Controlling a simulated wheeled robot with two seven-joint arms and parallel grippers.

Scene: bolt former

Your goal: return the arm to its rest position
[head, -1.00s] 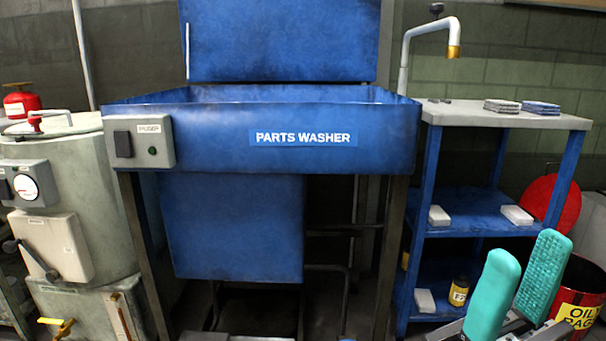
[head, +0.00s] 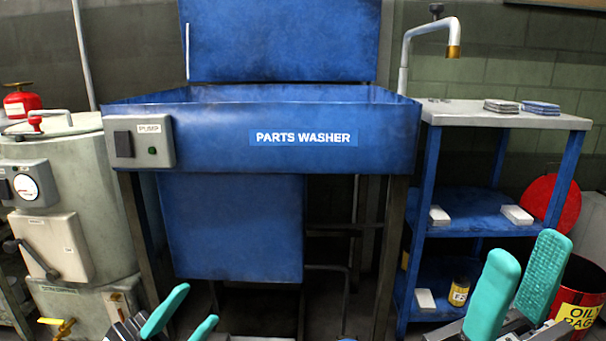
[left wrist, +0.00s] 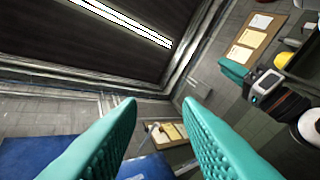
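My left gripper (head: 192,308) is at the bottom of the head view, left of centre, in front of the blue parts washer. Its two teal fingers are spread apart with nothing between them. The left wrist view also shows these fingers (left wrist: 160,125) apart and empty, with ceiling, walls and a blue surface beyond. My right gripper (head: 514,285) is at the lower right of the head view. Its teal fingers point up, apart and empty, in front of the blue shelf unit and the bin.
The blue parts washer (head: 230,145) stands in the centre with its lid up. A grey drum-like machine (head: 75,180) stands at the left. A blue shelf unit (head: 430,215) with boxes stands at the right, beside an oily rags bin (head: 585,285) with a red lid (head: 540,200).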

